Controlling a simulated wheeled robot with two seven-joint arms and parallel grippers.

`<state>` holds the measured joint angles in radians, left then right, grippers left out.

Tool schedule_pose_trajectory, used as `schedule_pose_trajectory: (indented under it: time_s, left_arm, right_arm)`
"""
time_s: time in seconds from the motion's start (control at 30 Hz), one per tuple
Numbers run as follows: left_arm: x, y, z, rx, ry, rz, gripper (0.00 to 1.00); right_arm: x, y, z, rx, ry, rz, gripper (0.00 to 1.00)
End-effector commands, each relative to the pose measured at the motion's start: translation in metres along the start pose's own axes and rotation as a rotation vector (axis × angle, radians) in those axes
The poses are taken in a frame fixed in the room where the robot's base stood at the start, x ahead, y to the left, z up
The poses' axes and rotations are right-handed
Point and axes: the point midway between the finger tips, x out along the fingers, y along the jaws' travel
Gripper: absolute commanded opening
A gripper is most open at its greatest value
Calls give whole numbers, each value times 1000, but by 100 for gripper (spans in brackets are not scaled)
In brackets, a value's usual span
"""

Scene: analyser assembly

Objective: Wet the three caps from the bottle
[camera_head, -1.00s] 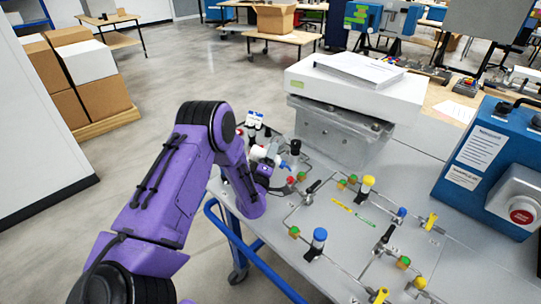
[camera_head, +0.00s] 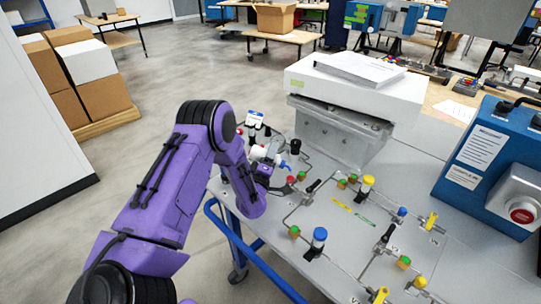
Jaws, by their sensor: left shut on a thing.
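My left gripper (camera_head: 272,172) is at the far left part of the grey table panel, partly hidden by its own purple arm. It is shut on a small white bottle (camera_head: 258,153) with a blue tip (camera_head: 283,164), which points right. The bottle is partly covered by the gripper. Small red and green pieces (camera_head: 291,180) lie close to the gripper; I cannot tell whether they touch it. Which small pieces are the three caps is too small to tell. My right gripper is not in view.
A blue-topped cylinder (camera_head: 319,238) and a yellow-topped one (camera_head: 366,184) stand on the panel among thin pipes and valves. A black-topped piece (camera_head: 295,147) stands behind the gripper. A grey metal box (camera_head: 340,133) under a white unit (camera_head: 350,92) blocks the back. A blue machine (camera_head: 485,160) stands right.

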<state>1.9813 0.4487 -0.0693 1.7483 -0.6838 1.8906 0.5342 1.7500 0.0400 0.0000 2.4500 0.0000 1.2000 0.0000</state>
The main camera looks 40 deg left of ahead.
Motion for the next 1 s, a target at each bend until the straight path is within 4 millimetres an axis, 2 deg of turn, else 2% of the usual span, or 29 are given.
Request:
schedule_pose_trajectory:
  time_s: [0.57,1.0]
  left_arm:
    - [0,2,0,0,0,1,14]
    - [10,47,-16,0,1,1,14]
  right_arm:
    - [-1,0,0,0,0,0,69]
    - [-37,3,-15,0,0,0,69]
